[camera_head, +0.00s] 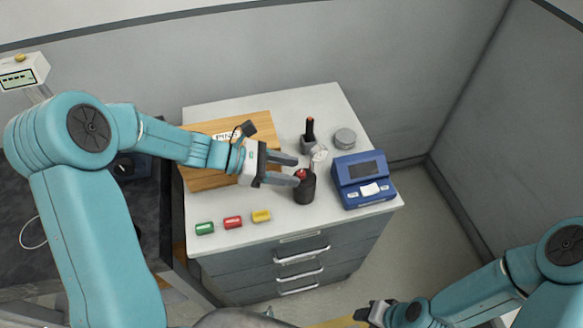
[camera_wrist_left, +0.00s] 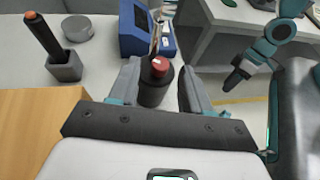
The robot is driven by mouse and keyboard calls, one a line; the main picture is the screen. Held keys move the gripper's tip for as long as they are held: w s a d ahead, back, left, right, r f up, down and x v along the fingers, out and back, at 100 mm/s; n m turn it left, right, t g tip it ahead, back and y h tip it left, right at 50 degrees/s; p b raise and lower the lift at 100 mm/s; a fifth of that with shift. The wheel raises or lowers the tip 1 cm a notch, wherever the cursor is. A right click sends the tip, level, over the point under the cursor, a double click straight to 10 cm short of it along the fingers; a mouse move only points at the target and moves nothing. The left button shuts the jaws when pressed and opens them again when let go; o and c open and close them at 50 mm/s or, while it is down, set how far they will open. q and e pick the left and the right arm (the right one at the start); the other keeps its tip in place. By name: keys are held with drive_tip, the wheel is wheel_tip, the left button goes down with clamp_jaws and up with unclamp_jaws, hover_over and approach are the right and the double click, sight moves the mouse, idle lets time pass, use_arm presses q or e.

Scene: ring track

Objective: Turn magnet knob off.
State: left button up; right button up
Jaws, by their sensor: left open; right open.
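The magnet knob is a red cap (camera_head: 300,174) on a black cylinder (camera_head: 305,192) near the front of the white-topped cabinet. In the left wrist view the red cap (camera_wrist_left: 158,66) and black cylinder (camera_wrist_left: 152,93) stand between the two fingers. My left gripper (camera_head: 296,169) is open with its fingertips on either side of the knob; contact is not clear. It also shows in the left wrist view (camera_wrist_left: 159,75). My right gripper (camera_head: 372,312) is open, low and away from the cabinet. It appears at the right in the left wrist view (camera_wrist_left: 235,78).
A blue device (camera_head: 363,180) stands right of the knob. Behind are a dark holder with a black stick (camera_head: 309,134) and a grey round tin (camera_head: 345,138). A wooden board (camera_head: 205,178) lies left.

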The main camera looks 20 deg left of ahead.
use_arm(q)
drive_tip(key=shift+w+d+f, duration=0.2)
drive_tip(key=shift+d+f, duration=0.05)
drive_tip(key=shift+d, duration=0.35)
clamp_jaws()
drive_tip(key=shift+f+t+b, duration=0.15)
drive_tip(key=shift+t+b, duration=0.15)
drive_tip(key=shift+b, duration=0.15)
drive_tip(key=n+t+y+b, duration=0.1)
drive_tip(key=n+t+b, duration=0.1)
drive_tip(key=b, duration=0.2)
drive_tip(key=n+t+y+b, duration=0.1)
drive_tip(key=n+y+b, duration=0.1)
drive_tip(key=b, duration=0.3)
drive_tip(key=s+n+t+y+b, duration=0.1)
drive_tip(key=n+t+b, duration=0.1)
drive_tip(key=b, duration=0.3)
drive_tip(key=shift+d+n+t+y, duration=0.3)
drive_tip(key=shift+d+n+y, duration=0.1)
drive_tip(key=shift+r, duration=0.2)
